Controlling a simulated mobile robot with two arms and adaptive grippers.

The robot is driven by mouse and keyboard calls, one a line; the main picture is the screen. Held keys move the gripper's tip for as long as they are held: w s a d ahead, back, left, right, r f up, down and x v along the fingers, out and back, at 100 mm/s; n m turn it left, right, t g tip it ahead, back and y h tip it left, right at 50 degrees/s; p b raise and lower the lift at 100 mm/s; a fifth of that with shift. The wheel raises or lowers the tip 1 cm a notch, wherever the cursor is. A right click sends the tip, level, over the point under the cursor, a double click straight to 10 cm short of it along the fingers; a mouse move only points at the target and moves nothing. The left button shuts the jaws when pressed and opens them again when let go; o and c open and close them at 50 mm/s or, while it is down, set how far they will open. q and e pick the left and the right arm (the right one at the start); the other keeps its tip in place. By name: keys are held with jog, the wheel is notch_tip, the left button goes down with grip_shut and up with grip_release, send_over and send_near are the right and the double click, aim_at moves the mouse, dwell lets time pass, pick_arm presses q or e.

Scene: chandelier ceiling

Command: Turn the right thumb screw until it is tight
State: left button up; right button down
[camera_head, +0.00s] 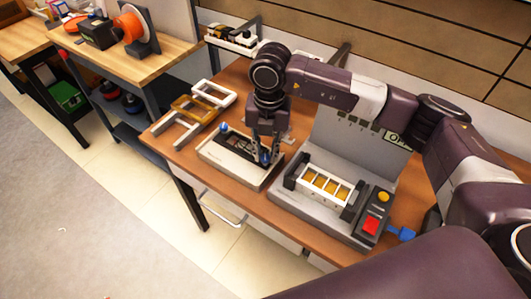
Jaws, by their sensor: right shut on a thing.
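A light grey device with a dark panel (229,147) lies on the wooden workbench. A blue thumb screw (224,127) stands at its left end. A second blue thumb screw, the right one (264,157), sits at its right end, partly hidden by my gripper. My right gripper (264,153) points down over the right end of the device and is shut on this right thumb screw. How far the screw is turned in cannot be told. My left gripper is not in view.
A grey fixture (285,202) with a white, yellow-celled rack (326,186), a red button (371,224) and a yellow button (383,197) stands close on the right. White and yellow frames (194,107) lie at the left. Another bench (172,54) stands behind at left.

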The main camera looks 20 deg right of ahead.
aim_at(267, 156)
jog(key=shift+w+r+m, duration=0.15)
jog(key=shift+m, duration=0.45)
jog(key=c, duration=1.7)
grip_release()
jog(key=shift+c, duration=0.2)
notch_tip(267, 156, up, 12)
jog(key=shift+s+d, duration=0.2)
jog(key=shift+d, duration=0.05)
